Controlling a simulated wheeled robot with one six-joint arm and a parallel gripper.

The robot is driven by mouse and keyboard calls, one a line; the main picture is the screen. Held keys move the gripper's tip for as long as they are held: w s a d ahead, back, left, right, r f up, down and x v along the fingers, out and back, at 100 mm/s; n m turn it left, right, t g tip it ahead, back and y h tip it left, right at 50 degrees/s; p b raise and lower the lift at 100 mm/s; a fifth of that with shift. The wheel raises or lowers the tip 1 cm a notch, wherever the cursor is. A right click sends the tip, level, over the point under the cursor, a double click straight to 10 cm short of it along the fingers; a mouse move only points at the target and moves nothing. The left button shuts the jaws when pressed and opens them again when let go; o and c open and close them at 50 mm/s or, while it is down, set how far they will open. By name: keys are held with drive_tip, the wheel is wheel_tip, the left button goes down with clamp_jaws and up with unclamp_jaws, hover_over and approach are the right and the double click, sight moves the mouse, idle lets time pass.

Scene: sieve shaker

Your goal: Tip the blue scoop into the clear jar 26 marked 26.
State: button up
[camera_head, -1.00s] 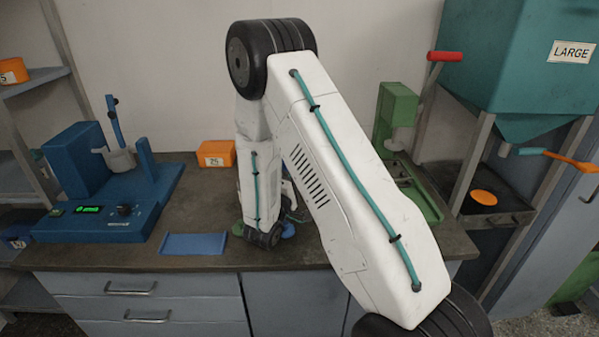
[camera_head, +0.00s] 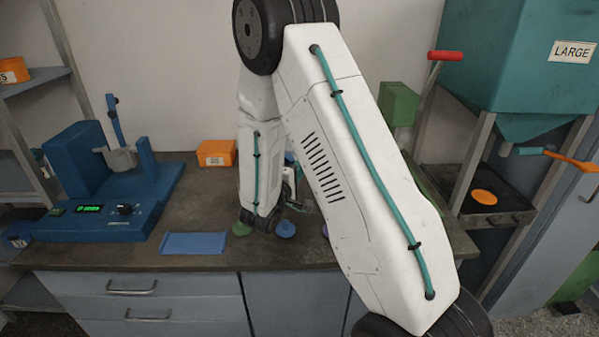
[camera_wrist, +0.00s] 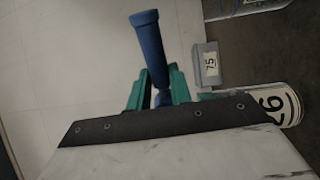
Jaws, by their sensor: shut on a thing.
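The blue scoop's handle (camera_wrist: 148,45) stands up between the teal fingers of my gripper (camera_wrist: 158,92) in the wrist view. My gripper is shut on it. The scoop's bowl is hidden behind the dark gripper plate, so its contents and tilt cannot be told. The clear jar 26 (camera_wrist: 277,103) lies to the right of my gripper in the wrist view, with its white label marked 26 partly covered by the plate. In the head view my arm hides the jar and most of my gripper.
A blue machine (camera_head: 95,190) with a lit display stands left on the bench. A blue tray (camera_head: 194,243) lies before it and an orange labelled box (camera_head: 216,153) behind. Green (camera_head: 241,229) and blue (camera_head: 285,229) round pieces lie beside my arm. A teal hopper (camera_head: 520,60) stands right.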

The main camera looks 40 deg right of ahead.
drive_tip(key=shift+d+r+y, duration=0.1)
drive_tip(key=shift+r+y, duration=0.05)
drive_tip(key=shift+y, duration=0.35)
drive_tip(key=shift+w+d+r+g+y, duration=0.1)
drive_tip(key=shift+d+r+g+y, duration=0.15)
drive_tip(key=shift+r+g+y, duration=0.55)
drive_tip(key=shift+w+d+g+y, duration=0.15)
drive_tip(key=shift+g+y, duration=0.25)
drive_tip(key=shift+y, duration=0.9)
